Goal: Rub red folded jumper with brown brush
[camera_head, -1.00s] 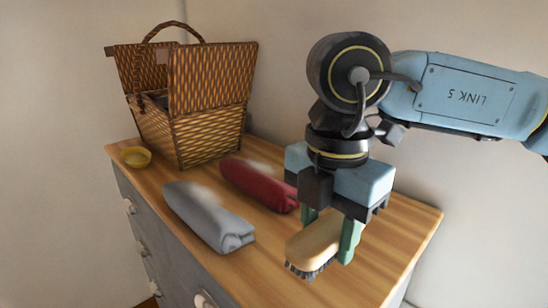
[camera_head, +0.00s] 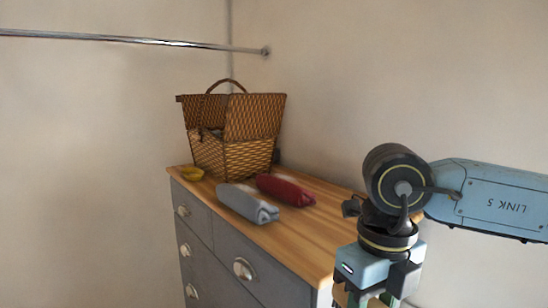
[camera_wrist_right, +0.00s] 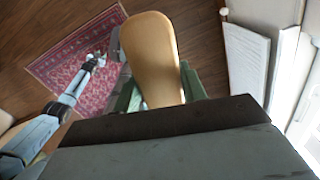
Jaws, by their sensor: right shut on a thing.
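The red folded jumper (camera_head: 288,191) lies on the wooden dresser top, behind and to the right of a grey folded one. A pale hazy patch shows over its upper left part. The brown brush (camera_wrist_right: 150,55) is in my right gripper (camera_wrist_right: 160,90), with its wooden back facing the wrist camera and green fingers on both sides. In the head view my right gripper (camera_head: 364,297) is at the bottom edge, apart from the jumper to its right and nearer me; the brush is mostly cut off. In the wrist view my left arm reaches over a rug; its gripper (camera_wrist_right: 95,60) is too small to read.
The grey folded cloth (camera_head: 246,203) lies near the dresser's front edge. A metal rail (camera_head: 120,39) crosses upper left.

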